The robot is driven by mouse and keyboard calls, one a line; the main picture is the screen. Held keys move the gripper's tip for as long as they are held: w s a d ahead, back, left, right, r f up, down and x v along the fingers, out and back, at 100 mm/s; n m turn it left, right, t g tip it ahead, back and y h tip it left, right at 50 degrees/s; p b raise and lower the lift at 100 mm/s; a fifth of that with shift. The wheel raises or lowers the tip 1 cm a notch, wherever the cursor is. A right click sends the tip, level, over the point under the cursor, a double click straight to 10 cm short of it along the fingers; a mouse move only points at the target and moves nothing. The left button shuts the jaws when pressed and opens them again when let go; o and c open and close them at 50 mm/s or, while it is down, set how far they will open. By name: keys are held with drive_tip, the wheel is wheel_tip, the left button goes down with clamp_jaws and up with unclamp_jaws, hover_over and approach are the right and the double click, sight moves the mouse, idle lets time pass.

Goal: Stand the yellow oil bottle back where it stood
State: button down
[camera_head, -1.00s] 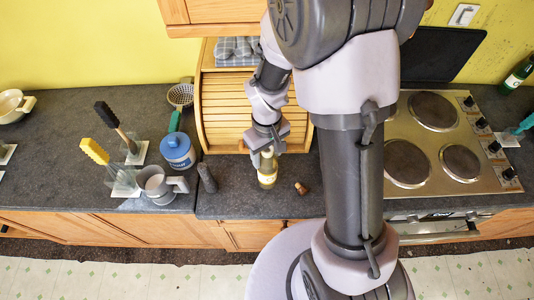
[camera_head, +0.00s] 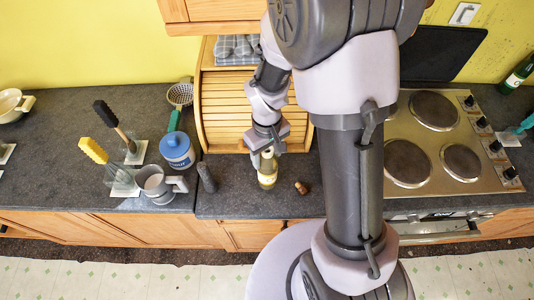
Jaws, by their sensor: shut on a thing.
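The yellow oil bottle (camera_head: 267,176) is upright at the counter's front part, before the wooden roll-top bread box (camera_head: 226,108). My gripper (camera_head: 267,152) is above the bottle and shut on its upper part. The bottle's neck is partly hidden by the gripper. Its base is at or just above the counter; I cannot tell whether it touches.
A brown cork-like piece (camera_head: 301,188) lies right of the bottle. The stove (camera_head: 445,140) is at right. The counter's front edge is close.

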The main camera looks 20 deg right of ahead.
drive_tip(key=shift+f+b, duration=0.3)
idle(0.4)
drive_tip(key=shift+c, duration=2.1)
unclamp_jaws()
drive_tip(key=shift+r, duration=0.1)
drive_tip(key=shift+r+p, duration=3.15)
drive_tip(key=shift+r, duration=0.8)
